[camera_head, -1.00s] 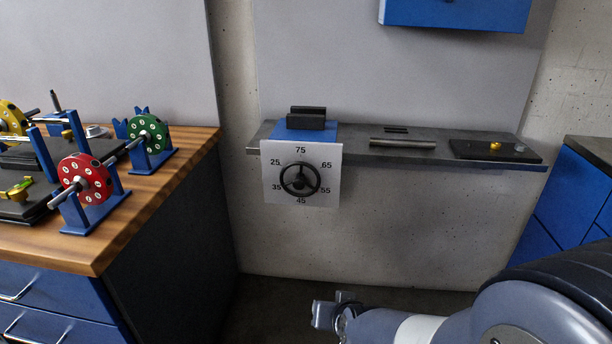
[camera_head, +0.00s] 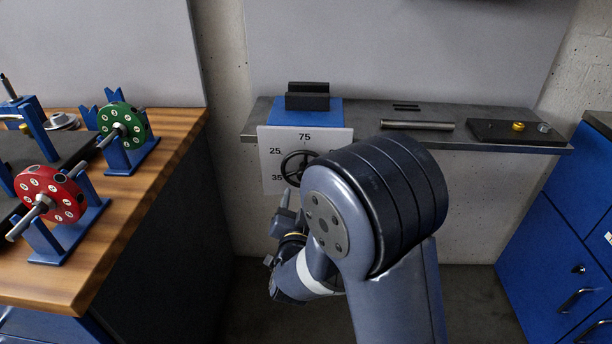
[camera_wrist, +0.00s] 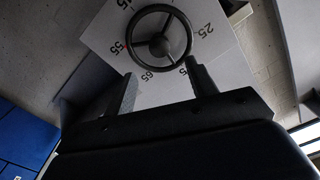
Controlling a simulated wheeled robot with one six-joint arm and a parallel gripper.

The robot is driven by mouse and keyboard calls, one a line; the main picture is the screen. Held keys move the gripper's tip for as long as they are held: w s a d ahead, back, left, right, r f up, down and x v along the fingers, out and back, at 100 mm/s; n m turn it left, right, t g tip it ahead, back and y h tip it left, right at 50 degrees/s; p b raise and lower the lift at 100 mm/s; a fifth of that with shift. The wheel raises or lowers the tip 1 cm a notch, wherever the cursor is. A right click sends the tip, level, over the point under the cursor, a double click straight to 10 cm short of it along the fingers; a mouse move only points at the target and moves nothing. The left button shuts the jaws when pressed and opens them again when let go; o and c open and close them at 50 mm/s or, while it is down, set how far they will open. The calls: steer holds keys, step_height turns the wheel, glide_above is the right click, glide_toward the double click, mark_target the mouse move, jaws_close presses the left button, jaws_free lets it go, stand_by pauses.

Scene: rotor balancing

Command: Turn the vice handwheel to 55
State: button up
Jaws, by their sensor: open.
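The vice handwheel (camera_head: 297,167) is a black three-spoke wheel on a white dial plate (camera_head: 271,181) below the blue vice (camera_head: 320,112). A small reddish mark shows near 55. My gripper (camera_wrist: 163,84) is open, its two fingers apart on the near side of the wheel. I cannot tell whether they touch it.
The grey shelf (camera_head: 460,145) holds a metal rod (camera_head: 417,125) and a dark tray (camera_head: 490,132). A wooden bench (camera_head: 165,150) with red (camera_head: 48,192) and green (camera_head: 124,122) rotors stands left. Blue cabinets (camera_head: 552,215) stand right.

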steer(key=w, duration=0.9)
steer(key=shift+d, duration=0.15)
steer(key=shift+c, duration=0.2)
steer(key=c, duration=0.9)
steer(key=shift+f, duration=0.1)
steer(key=shift+c, duration=0.2)
steer(key=shift+n+b, duration=0.3)
steer(key=shift+n, duration=0.3)
steer(key=o, duration=1)
steer(key=shift+s, duration=0.1)
steer(key=s, duration=1)
steer(key=shift+s, duration=0.3)
